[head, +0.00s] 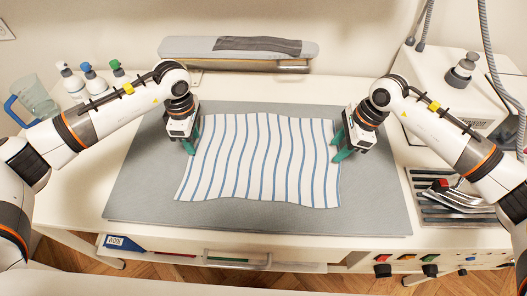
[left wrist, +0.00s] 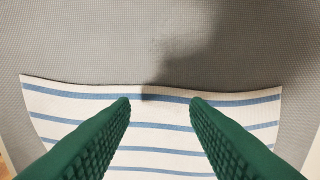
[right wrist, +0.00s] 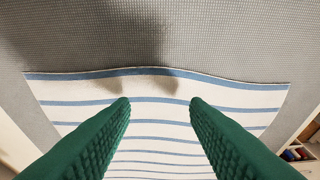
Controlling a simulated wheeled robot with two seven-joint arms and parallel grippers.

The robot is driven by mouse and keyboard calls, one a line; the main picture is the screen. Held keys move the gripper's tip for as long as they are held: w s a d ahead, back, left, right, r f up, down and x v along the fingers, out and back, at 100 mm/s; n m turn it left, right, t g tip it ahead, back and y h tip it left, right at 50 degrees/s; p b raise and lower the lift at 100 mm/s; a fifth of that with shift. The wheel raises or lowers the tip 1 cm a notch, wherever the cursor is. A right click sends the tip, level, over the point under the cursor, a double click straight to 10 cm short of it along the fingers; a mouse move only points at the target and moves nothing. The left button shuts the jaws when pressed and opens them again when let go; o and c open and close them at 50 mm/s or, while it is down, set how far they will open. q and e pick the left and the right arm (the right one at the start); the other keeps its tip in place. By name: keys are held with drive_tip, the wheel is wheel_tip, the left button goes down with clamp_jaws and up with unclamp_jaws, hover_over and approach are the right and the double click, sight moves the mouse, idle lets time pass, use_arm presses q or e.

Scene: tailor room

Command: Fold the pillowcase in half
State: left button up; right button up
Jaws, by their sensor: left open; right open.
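The pillowcase (head: 262,165), white with wavy blue stripes, lies spread out on the grey mat (head: 145,190). My left gripper (head: 191,147) is open at its left edge, near the far left corner. My right gripper (head: 340,150) is open at its right edge, towards the far right corner. In the left wrist view the green fingers (left wrist: 160,100) are apart, with their tips just over the pillowcase edge (left wrist: 155,130). In the right wrist view the open fingers (right wrist: 160,100) likewise reach over the opposite edge (right wrist: 155,115). Neither gripper holds cloth. Whether the fingertips touch it I cannot tell.
A padded pressing board (head: 240,50) stands behind the mat. Bottles (head: 95,80) and a clear jug (head: 33,97) stand at the left. A white machine (head: 455,90) with hoses and a metal rack (head: 455,200) are at the right. The mat in front is clear.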

use_arm(q)
drive_tip(key=shift+w+f, duration=0.1)
drive_tip(key=shift+f, duration=0.95)
use_arm(e)
drive_tip(key=shift+w+f, duration=0.1)
drive_tip(key=shift+f, duration=1)
use_arm(q)
drive_tip(key=shift+f, duration=0.15)
use_arm(e)
drive_tip(key=shift+f, duration=0.15)
use_arm(q)
clamp_jaws()
use_arm(e)
clamp_jaws()
drive_tip(key=shift+r, duration=0.2)
